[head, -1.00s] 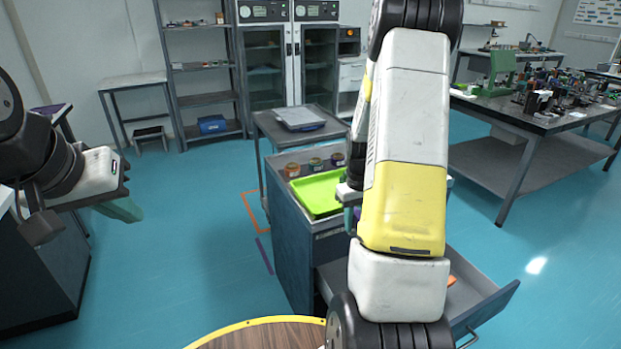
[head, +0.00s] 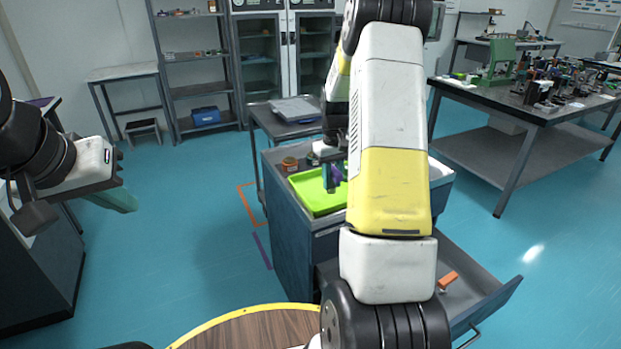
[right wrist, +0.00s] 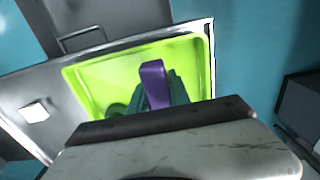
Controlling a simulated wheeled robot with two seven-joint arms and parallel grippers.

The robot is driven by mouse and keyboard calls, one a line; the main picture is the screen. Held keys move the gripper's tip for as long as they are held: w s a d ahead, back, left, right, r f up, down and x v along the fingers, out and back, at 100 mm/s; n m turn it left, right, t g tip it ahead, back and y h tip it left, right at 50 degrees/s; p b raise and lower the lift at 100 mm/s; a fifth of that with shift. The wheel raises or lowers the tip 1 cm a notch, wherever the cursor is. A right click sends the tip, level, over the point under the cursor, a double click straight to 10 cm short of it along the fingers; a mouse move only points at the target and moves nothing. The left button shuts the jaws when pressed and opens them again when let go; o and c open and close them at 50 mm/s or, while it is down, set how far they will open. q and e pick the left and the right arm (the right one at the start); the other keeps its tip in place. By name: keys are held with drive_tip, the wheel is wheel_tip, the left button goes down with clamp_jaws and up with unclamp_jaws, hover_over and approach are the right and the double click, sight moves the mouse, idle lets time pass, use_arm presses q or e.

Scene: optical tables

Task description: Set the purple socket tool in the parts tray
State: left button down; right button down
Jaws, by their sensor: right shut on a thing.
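The parts tray (head: 314,199) is a bright green shallow tray on top of the blue-grey drawer cabinet. My right gripper (head: 334,178) is over the tray, pointing down, shut on the purple socket tool (head: 337,175). In the right wrist view the purple socket tool (right wrist: 154,84) stands out between teal fingers, with the green tray (right wrist: 90,78) behind and below it. I cannot tell whether the tool touches the tray floor. My left gripper (head: 122,198) is at the far left, away from the cabinet; its teal fingers appear close together and their gap is not clear.
The cabinet (head: 285,240) has an open lower drawer (head: 480,285) with an orange item (head: 448,280) inside. A grey cart (head: 275,125) is behind the cabinet. A cluttered table (head: 520,115) stands at the right. My right arm hides part of the cabinet top.

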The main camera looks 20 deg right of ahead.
drive_tip(key=shift+w+a, duration=0.35)
drive_tip(key=shift+w, duration=0.15)
drive_tip(key=shift+w+a+f, duration=0.1)
drive_tip(key=shift+f, duration=0.85)
drive_tip(key=shift+w+a+f, duration=0.1)
drive_tip(key=shift+f, duration=0.8)
drive_tip(key=shift+f, duration=0.1)
drive_tip(key=c, duration=1.2)
unclamp_jaws()
